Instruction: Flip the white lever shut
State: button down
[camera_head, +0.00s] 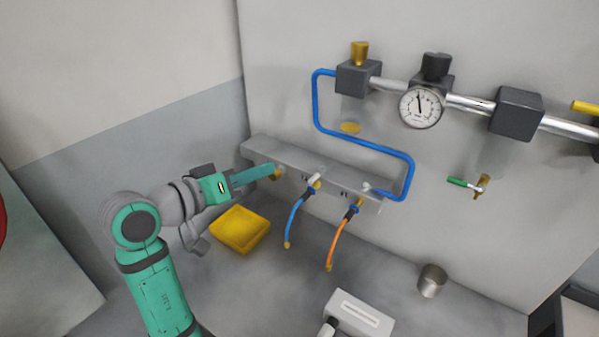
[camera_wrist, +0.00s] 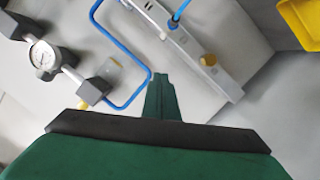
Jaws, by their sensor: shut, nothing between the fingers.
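A small white lever (camera_head: 314,179) sits on a valve at the middle of the grey manifold block (camera_head: 345,178), above the blue hose (camera_head: 294,218). In the wrist view a small pale part, probably this lever (camera_wrist: 173,24), shows beside the blue hose near the top edge. My gripper (camera_head: 270,170) reaches in from the left, its green fingers shut and empty. In the head view its tips overlap a brass fitting (camera_head: 277,173) at the block's left part, left of the lever. I cannot tell if they touch it. The wrist view shows the shut fingertips (camera_wrist: 160,77) apart from the lever.
An orange hose (camera_head: 340,238) hangs right of the blue one. A blue pipe (camera_head: 315,103) bends down to the block's right end. A pressure gauge (camera_head: 421,107) and pipework run above. A yellow tray (camera_head: 240,230) lies below my gripper. A metal cup (camera_head: 432,281) stands at right.

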aim_at(317, 176)
jog(key=w+d+f, duration=0.5)
jog(key=d, duration=0.3)
jog(key=shift+w+d+f, duration=0.15)
jog(key=shift+w+d, duration=0.1)
jog(key=shift+w, duration=0.15)
jog(key=shift+w, duration=0.15)
